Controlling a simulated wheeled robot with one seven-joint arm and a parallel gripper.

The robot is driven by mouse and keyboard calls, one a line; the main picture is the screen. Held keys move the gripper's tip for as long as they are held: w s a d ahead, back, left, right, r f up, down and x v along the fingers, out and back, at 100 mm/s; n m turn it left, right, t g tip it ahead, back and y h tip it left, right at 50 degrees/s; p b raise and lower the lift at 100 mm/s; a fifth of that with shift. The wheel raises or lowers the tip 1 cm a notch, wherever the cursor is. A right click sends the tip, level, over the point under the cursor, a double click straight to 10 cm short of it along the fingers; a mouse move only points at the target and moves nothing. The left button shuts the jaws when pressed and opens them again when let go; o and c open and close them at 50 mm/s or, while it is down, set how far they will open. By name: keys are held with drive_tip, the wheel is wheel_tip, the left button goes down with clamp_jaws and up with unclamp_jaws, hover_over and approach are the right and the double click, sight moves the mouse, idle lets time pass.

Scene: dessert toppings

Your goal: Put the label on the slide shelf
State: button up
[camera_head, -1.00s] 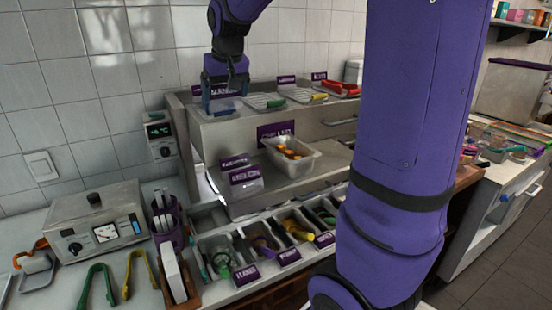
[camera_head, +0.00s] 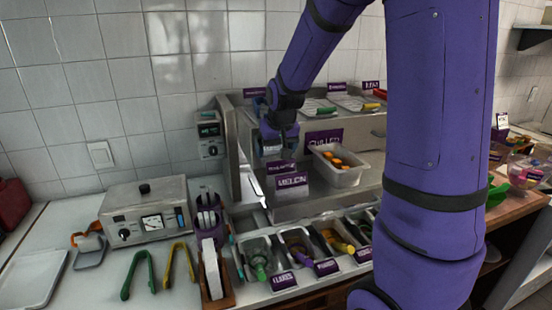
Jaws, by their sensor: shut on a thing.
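My gripper (camera_head: 273,148) is in front of the left part of the steel topping stand, below its top shelf. It is shut, with its fingers pointing down. What it grips is mostly hidden; a purple label (camera_head: 281,169) shows directly below the fingertips, and I cannot tell whether it touches them. A larger purple label reading MELON (camera_head: 292,183) stands just in front of that one, on the middle level. The top shelf (camera_head: 238,100) carries small purple labels along its back, one of them (camera_head: 255,92) above my gripper.
A steel tub with orange pieces (camera_head: 342,167) sits right of the labels, by the CHILLED sign (camera_head: 323,138). Several topping bins with small labels line the front. A control box (camera_head: 147,215) and tongs (camera_head: 138,274) are on the left counter. My purple arm blocks the right side.

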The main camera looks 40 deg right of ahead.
sight(276, 155)
drive_tip(key=shift+f, duration=1.6)
drive_tip(key=o, duration=0.8)
drive_tip(key=shift+f, duration=0.15)
drive_tip(key=shift+c, duration=0.2)
drive_tip(key=v, duration=1.2)
drive_tip(key=s+a+r+n, duration=0.1)
drive_tip(key=s+a, duration=0.2)
drive_tip(key=s, duration=0.4)
drive_tip(key=s+a+r+n, duration=0.1)
drive_tip(key=s+a, duration=0.3)
drive_tip(key=s, duration=0.4)
drive_tip(key=s+a+r+n+y, duration=0.1)
drive_tip(key=s+a+r, duration=0.2)
drive_tip(key=s, duration=0.4)
drive_tip(key=shift+s+a+r+t, duration=0.15)
drive_tip(key=shift+s+a+t, duration=0.1)
drive_tip(key=shift+t, duration=0.15)
